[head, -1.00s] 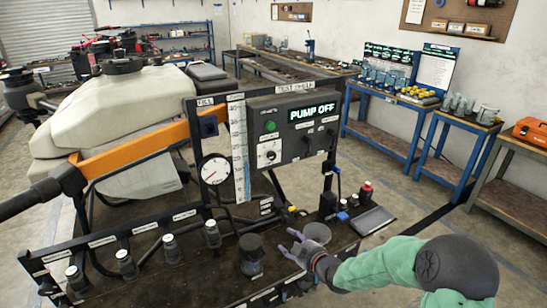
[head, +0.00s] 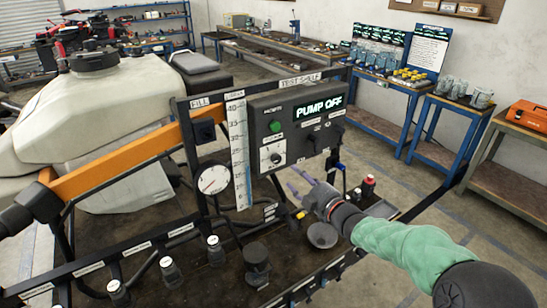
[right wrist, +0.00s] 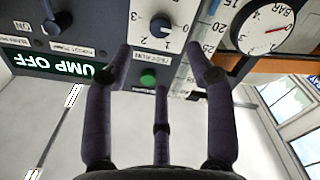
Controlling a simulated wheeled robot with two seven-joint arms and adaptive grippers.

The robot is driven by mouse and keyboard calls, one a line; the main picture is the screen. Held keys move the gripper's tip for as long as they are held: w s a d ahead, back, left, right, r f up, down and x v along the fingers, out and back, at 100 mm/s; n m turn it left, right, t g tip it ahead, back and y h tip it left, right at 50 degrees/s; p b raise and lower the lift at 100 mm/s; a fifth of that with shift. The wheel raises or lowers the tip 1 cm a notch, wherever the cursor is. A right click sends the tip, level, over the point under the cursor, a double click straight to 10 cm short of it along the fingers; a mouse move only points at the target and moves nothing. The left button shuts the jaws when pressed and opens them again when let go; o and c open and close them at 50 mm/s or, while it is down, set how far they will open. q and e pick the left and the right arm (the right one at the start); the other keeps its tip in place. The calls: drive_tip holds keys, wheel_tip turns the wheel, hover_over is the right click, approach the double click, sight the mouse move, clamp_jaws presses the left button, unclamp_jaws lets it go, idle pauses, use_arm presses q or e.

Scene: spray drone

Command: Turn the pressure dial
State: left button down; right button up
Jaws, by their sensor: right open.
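The pressure dial (head: 276,158) is a black knob on a white scale plate, on the front of the dark control box (head: 255,125). In the right wrist view the dial (right wrist: 160,27) appears upside down at the top, with numbers around it. My right gripper (head: 300,187) is open and empty, below and to the right of the dial in the head view, apart from it. In the right wrist view its spread purple fingers (right wrist: 160,70) point toward the panel, with the dial beyond them. My left gripper is not in view.
A green button (head: 275,126) sits above the dial, beside the PUMP OFF display (head: 318,107). A round gauge (head: 213,179) and a ruled scale (head: 239,150) stand left. Black-capped fittings (head: 256,258) line the bench front. A red-capped bottle (head: 368,187) stands right of the gripper.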

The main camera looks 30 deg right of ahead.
sight(278, 160)
drive_tip(key=w, duration=0.3)
drive_tip(key=w+b, duration=0.1)
drive_tip(key=w, duration=0.6)
drive_tip(key=shift+w+a+b, duration=0.15)
drive_tip(key=shift+a+b, duration=0.25)
clamp_jaws()
